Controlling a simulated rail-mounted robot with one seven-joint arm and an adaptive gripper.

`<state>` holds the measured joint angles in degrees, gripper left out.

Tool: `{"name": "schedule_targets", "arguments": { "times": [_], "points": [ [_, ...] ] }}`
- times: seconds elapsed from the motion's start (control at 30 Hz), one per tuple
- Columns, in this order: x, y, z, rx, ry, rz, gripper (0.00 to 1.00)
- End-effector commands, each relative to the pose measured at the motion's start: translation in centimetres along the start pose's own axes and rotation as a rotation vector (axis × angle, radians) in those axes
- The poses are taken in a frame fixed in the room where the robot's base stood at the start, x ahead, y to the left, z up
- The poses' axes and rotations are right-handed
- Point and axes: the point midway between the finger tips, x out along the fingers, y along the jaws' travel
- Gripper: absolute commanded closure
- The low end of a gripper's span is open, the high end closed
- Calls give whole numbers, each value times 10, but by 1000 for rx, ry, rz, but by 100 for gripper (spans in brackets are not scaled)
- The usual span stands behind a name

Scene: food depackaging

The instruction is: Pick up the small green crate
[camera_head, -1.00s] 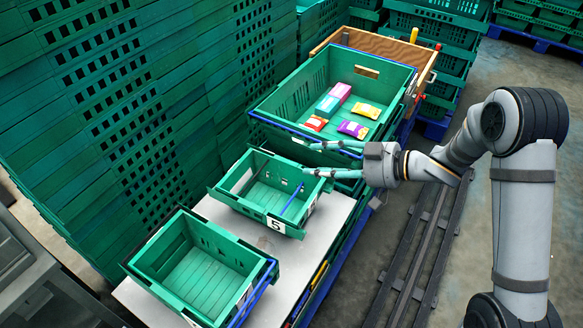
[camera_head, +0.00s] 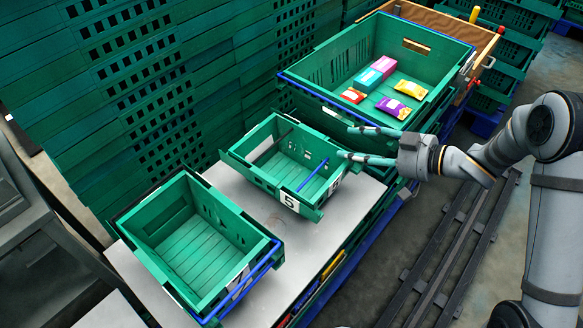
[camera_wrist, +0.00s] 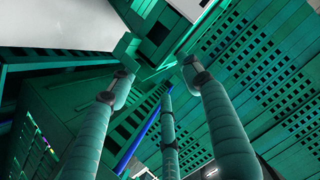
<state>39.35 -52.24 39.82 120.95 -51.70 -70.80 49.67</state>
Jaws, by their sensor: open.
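The small green crate (camera_head: 262,178) with a "5" label stands on the white tabletop, between a second green crate and a large one. It is empty, with a blue bar across its right part. My gripper (camera_head: 358,145) is open and empty at the crate's right side. Its lower finger's tip is close to the crate's upper right rim; I cannot tell whether they touch. The other visible finger is farther back, towards the large crate. In the wrist view, three spread fingers (camera_wrist: 160,85) have nothing between them, with green crate parts beyond.
A green crate (camera_head: 153,222) labelled "7" stands at the front left. The large green crate (camera_head: 325,75) behind holds several coloured packages. A wall of stacked green crates (camera_head: 150,90) rises close behind on the left. The white tabletop (camera_head: 305,250) is clear in front of crate 5.

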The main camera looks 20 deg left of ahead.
Motion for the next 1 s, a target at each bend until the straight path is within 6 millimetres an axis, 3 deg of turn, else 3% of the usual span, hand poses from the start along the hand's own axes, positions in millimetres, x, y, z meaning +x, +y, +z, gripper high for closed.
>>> {"name": "schedule_targets", "arguments": {
  "times": [0.1, 0.6, 0.87, 1.0],
  "points": [
    [21, -1, 0, 0, -1, -4, 52],
    [82, 2, 0, -1, 0, -2, 52],
    [86, 2, 0, 0, 0, 0, 52],
    [86, 2, 0, 0, 0, 0, 58]
  ]
}}
